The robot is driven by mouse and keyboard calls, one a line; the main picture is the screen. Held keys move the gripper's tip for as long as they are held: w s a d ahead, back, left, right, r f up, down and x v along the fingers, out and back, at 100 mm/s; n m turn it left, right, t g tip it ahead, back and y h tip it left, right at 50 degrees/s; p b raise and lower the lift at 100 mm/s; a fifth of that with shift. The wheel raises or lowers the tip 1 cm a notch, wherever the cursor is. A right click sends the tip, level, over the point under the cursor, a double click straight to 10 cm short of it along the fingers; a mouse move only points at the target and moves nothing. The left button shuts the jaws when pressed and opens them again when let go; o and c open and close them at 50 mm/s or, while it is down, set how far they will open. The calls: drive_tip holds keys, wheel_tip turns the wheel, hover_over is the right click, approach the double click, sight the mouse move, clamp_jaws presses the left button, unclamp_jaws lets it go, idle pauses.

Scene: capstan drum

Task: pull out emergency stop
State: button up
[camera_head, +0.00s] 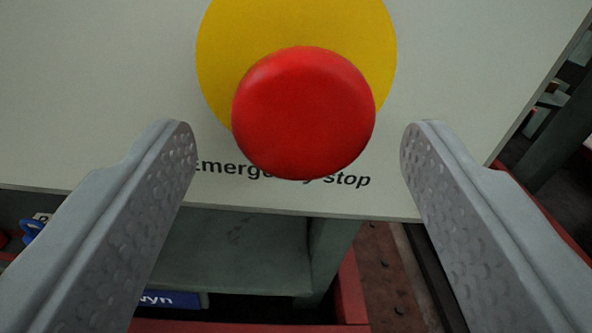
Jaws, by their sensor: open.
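The emergency stop is a round red mushroom button (303,112) on a yellow disc (295,25). The disc is on a pale panel (100,80), with the label "Emergency stop" (345,180) partly hidden behind the button. My gripper (298,145) is open. One finger shows left of the button and the other right of it, with a gap on each side. Nothing is between the fingers in contact with them. How far the fingertips are from the panel in depth is hard to tell.
Below the panel's lower edge is a grey-green frame (240,255) with red beams (352,290). A blue sign (172,299) shows at the bottom left, partly hidden by the left finger. At right, past the panel's edge, are dark posts.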

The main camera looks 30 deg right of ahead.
drive_tip(key=v, duration=1.4)
drive_tip(key=shift+s, duration=0.2)
drive_tip(key=shift+r, duration=0.1)
drive_tip(key=s+d+r+y, duration=0.1)
drive_tip(key=s+r+y, duration=0.1)
drive_tip(key=s+r, duration=0.35)
drive_tip(key=s+d+r+n+t+y, duration=0.1)
drive_tip(key=s+r+y, duration=0.15)
drive_tip(key=r, duration=0.65)
drive_tip(key=s+r+y, duration=0.1)
drive_tip(key=s+r, duration=0.3)
drive_tip(key=r, duration=0.4)
drive_tip(key=s+d+r, duration=0.1)
drive_tip(key=s+r, duration=0.2)
drive_tip(key=s, duration=0.4)
drive_tip(key=s+d+r+n, duration=0.1)
drive_tip(key=s+d+r, duration=0.1)
drive_tip(key=s, duration=0.6)
drive_tip(key=s+d+r, duration=0.1)
drive_tip(key=s+r, duration=0.3)
drive_tip(key=s, duration=0.4)
drive_tip(key=shift+d+y, duration=0.2)
drive_tip(key=shift+y, duration=0.25)
